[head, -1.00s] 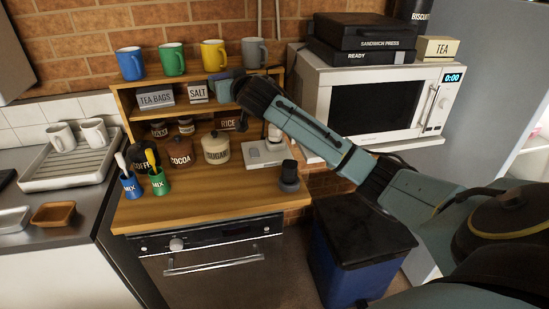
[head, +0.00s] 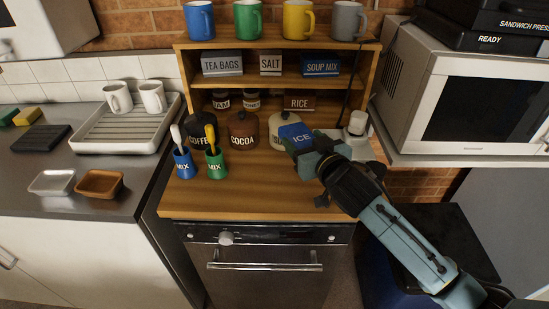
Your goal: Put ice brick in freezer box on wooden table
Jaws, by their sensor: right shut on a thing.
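The ice brick (head: 297,132) is a blue block with a pale lower part and the word ICE on it. My right gripper (head: 312,150) is shut on it and holds it tilted over the right part of the wooden counter unit, in front of a cream jar. No freezer box and no separate wooden table show in this view. My left gripper is not in view.
The wooden unit (head: 240,198) carries a blue mug (head: 183,164) and a green mug (head: 215,163) with utensils, plus jars and a shelf of labelled boxes. A microwave (head: 480,100) stands right. A drying rack (head: 120,138) stands left. The unit's front is clear.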

